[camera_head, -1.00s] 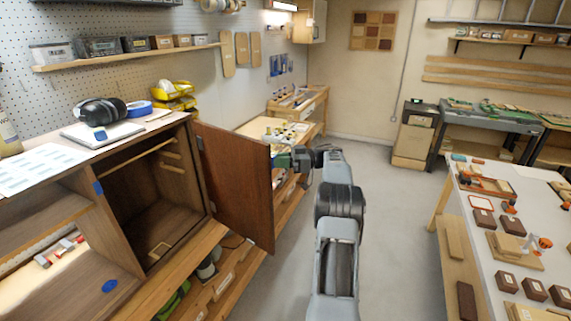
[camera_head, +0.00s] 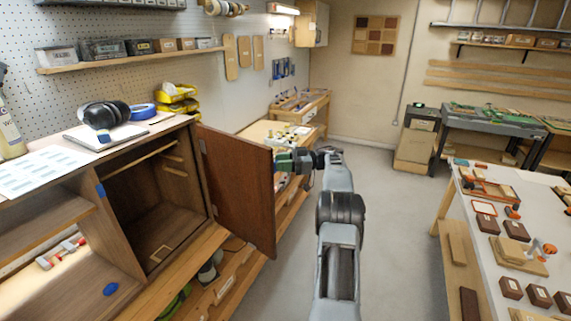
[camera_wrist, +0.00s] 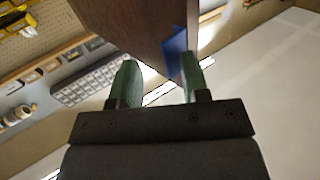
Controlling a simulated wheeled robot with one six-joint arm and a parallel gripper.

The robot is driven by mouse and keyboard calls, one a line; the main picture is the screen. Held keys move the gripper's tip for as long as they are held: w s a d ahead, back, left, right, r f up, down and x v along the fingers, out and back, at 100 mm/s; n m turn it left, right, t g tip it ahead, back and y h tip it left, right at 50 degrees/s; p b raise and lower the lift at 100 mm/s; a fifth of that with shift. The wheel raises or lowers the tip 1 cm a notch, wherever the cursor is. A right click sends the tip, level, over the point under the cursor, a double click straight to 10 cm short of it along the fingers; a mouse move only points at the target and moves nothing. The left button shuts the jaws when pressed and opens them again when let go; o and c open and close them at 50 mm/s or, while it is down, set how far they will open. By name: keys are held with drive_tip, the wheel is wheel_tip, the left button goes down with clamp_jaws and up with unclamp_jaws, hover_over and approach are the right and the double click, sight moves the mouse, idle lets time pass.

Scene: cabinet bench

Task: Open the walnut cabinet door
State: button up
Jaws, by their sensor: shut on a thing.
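The walnut cabinet (camera_head: 110,165) stands on the wooden bench at the left. Its door (camera_head: 238,186) is swung wide open on the right side, and the inside compartment shows. My gripper (camera_head: 284,161) is at the door's free edge. In the wrist view, the green fingers of my gripper (camera_wrist: 158,82) stand around the door's edge near a blue patch, and the door (camera_wrist: 130,28) runs up and away from them. The fingers are shut on the door; the exact contact is partly hidden.
Ear muffs (camera_head: 103,114), blue tape (camera_head: 141,111) and papers lie on the cabinet top. A work table (camera_head: 470,225) with several wooden blocks stands at the right. The grey floor (camera_head: 385,205) between them is clear.

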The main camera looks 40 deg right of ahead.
drive_tip(key=shift+w+r, duration=0.2)
drive_tip(key=shift+r, duration=0.05)
drive_tip(key=b+v, duration=0.1)
drive_tip(key=v, duration=0.6)
drive_tip(key=shift+s+d+f, duration=0.3)
